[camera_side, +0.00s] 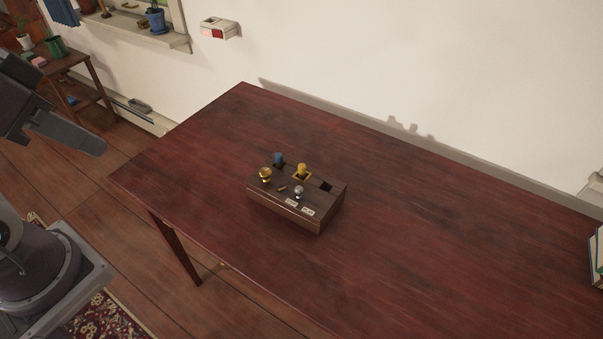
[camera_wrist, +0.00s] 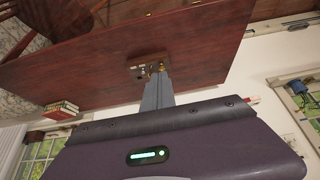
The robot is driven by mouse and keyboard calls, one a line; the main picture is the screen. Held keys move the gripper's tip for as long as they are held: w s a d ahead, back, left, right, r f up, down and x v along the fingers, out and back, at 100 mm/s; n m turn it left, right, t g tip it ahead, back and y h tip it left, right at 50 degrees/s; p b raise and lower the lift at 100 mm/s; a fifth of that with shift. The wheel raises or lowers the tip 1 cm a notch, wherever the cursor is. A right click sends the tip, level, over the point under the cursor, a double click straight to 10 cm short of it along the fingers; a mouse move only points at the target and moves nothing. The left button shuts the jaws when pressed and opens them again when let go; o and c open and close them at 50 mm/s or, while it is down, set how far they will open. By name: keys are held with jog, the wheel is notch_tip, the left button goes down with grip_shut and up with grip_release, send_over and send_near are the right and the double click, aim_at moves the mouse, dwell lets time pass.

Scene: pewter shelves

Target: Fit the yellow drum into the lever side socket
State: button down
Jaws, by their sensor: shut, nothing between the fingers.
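A dark wooden block (camera_side: 296,205) sits on the table, with a row of sockets along its back. The yellow drum (camera_side: 302,168) stands upright in the middle socket, which has a pale square rim. A blue piece (camera_side: 278,159) stands in the socket to its left. The right socket (camera_side: 323,186) looks dark and empty. A brass knob (camera_side: 265,174) and a silver-topped knob (camera_side: 298,190) are on the block; which one is the lever I cannot tell. My gripper (camera_side: 99,149) is shut and empty, far left of the block. Its fingers (camera_wrist: 160,76) partly cover the block in the wrist view.
The reddish table (camera_side: 440,240) is otherwise clear around the block. A white wall (camera_side: 400,70) runs behind it. Books (camera_side: 596,255) show at the right edge. A small side table (camera_side: 75,62) with pots stands at the upper left.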

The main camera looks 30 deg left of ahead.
jog(key=c, duration=2.2)
grip_release()
jog(key=c, duration=1.2)
grip_release()
jog(key=shift+c, duration=0.2)
